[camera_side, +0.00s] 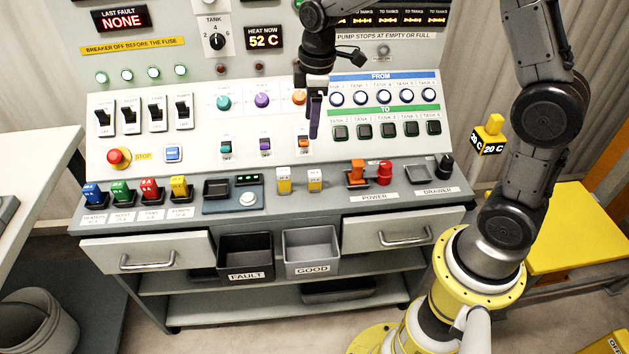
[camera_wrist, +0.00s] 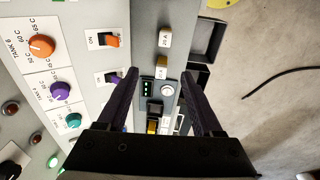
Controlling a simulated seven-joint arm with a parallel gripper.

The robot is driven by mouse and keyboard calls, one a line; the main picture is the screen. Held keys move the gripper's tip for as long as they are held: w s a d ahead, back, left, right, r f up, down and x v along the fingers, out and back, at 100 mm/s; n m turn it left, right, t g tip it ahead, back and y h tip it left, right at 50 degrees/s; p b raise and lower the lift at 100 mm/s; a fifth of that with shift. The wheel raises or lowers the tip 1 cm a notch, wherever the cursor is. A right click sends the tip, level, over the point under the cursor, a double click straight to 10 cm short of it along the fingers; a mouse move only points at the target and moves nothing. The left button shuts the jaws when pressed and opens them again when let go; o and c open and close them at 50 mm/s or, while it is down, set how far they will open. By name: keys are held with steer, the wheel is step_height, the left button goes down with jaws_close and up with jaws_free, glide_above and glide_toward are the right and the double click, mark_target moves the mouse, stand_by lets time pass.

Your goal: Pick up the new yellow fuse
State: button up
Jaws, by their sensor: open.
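My gripper (camera_side: 315,128) hangs in front of the sloped switch panel, its two dark fingers open and empty. In the wrist view, the open fingertips (camera_wrist: 160,76) frame the ledge with a small device between them. Two loose fuses with yellow tops and pale labels stand side by side on the ledge: a left one (camera_side: 284,180) and a right one (camera_side: 315,180). I cannot tell which is the new one. In the wrist view, they appear as one fuse (camera_wrist: 165,40) above another (camera_wrist: 167,90). Another yellow fuse (camera_side: 180,187) sits in the rightmost socket of the left row.
Blue (camera_side: 93,193), green (camera_side: 121,191) and red (camera_side: 150,189) fuses fill the other sockets. A tester (camera_side: 245,197) lies left of the loose fuses. FAULT (camera_side: 246,258) and GOOD (camera_side: 311,250) bins hang below.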

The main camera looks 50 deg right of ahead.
mark_target(314, 173)
steer(key=shift+g, duration=0.6)
steer(key=f, duration=1.2)
steer(key=shift+d+f, duration=0.2)
steer(key=shift+f, duration=0.1)
steer(key=shift+s+d+f, duration=0.1)
steer(key=shift+d+f, duration=0.05)
steer(key=shift+f, duration=2.65)
steer(key=shift+c, duration=0.3)
jaws_close()
